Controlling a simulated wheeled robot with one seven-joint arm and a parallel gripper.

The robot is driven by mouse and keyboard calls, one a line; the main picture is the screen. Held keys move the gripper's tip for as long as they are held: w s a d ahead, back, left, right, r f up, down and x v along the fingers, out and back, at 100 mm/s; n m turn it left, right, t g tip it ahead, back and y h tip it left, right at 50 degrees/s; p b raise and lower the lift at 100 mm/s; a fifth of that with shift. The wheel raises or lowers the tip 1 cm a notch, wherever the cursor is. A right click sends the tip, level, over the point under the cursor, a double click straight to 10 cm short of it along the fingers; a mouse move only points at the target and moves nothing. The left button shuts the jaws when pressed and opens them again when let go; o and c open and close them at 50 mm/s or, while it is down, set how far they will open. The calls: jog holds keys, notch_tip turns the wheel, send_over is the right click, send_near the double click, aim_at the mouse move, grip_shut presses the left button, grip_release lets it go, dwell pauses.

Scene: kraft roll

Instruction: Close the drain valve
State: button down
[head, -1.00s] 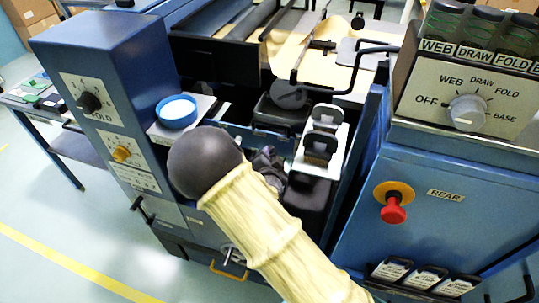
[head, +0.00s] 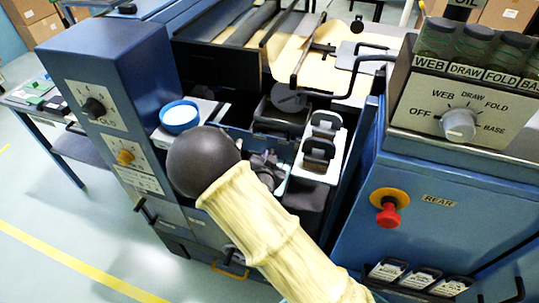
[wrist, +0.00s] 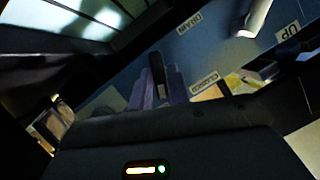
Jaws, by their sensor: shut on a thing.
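In the wrist view, two purplish fingers of my gripper (wrist: 162,88) are closed around a narrow dark upright piece, which looks like the drain valve's handle (wrist: 157,70). Behind it is a blue panel with a label that seems to read DRAIN (wrist: 188,23) and one that reads CLOSED (wrist: 204,84). The valve's body is hidden and its exact angle is unclear. In the head view my gripper (head: 265,168) is low in the machine's bay, partly covered by my sleeved arm. The valve cannot be made out there.
A blue-rimmed bowl (head: 180,116) stands on the ledge left of the bay. Black-handled parts on a white block (head: 320,150) stand close to the right. The right cabinet carries a red stop button (head: 389,214) and a selector knob (head: 459,125). Kraft paper (head: 345,65) lies behind.

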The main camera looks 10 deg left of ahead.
jog(key=shift+w+a+n+h+p, duration=0.1)
jog(key=shift+a+n+h+p, duration=0.05)
jog(key=shift+n+h+p, duration=1.15)
jog(key=shift+s+a+n+h+p, duration=0.15)
jog(key=shift+n+h+p, duration=0.7)
jog(key=shift+n+p, duration=0.85)
jog(key=shift+w+a+n+h+p, duration=0.2)
jog(key=shift+n+h+p, duration=0.95)
jog(key=shift+n, duration=0.55)
jog(key=c, duration=1.4)
grip_release()
jog(key=shift+c, duration=0.2)
jog(key=b+v, duration=0.2)
jog(key=v, duration=1.5)
jog(key=shift+s, duration=0.25)
